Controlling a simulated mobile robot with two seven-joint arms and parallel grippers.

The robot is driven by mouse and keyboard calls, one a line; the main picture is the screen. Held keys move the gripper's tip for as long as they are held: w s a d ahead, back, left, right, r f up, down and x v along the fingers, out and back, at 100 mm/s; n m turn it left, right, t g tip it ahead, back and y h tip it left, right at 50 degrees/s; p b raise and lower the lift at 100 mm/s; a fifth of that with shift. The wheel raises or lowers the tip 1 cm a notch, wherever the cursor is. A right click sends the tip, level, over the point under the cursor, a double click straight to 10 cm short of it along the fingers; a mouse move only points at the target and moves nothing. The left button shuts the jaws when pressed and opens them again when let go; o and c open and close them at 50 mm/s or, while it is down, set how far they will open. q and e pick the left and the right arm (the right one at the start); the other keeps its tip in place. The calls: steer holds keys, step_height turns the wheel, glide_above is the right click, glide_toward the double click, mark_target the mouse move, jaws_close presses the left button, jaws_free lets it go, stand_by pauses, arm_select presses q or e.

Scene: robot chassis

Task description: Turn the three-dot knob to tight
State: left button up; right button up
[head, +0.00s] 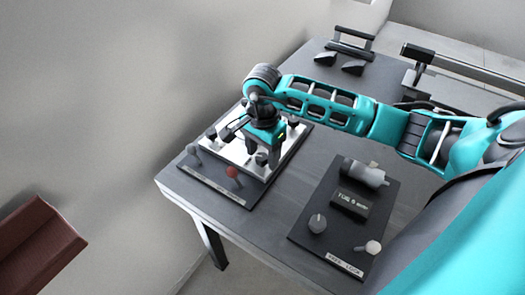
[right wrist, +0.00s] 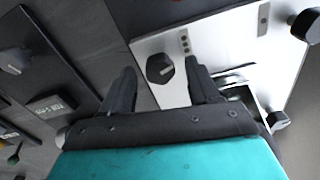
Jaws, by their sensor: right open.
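The three-dot knob (right wrist: 160,68) is dark and faceted with a light pointer mark. It sits on the white panel (right wrist: 225,45), with a short column of dots (right wrist: 185,40) beside it. My right gripper (right wrist: 160,72) is open, and in the right wrist view the knob appears between its two fingertips; I cannot tell whether they touch it. In the head view the right gripper (head: 263,152) points down over the bright panel (head: 232,152) and largely hides the knob. No "tight" marking is readable. My left gripper is not in view.
Red-topped (head: 232,172) and grey (head: 193,150) levers stand along the panel's front edge. Another black board (head: 300,235) to the right carries a grey cylinder, a display (head: 350,199), a knob and a lever. Bare grey table (head: 275,205) lies between the boards.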

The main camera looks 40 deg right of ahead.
steer(key=c, duration=1)
steer(key=shift+c, duration=0.2)
steer(key=shift+m, duration=0.3)
steer(key=m, duration=0.3)
steer(key=shift+m+b, duration=0.3)
steer(key=shift+b, duration=0.1)
steer(key=m, duration=0.3)
steer(key=shift+m, duration=0.3)
steer(key=m, duration=0.4)
steer(key=shift+s+b, duration=0.1)
steer(key=shift+b, duration=0.25)
steer(key=shift+m, duration=1.7)
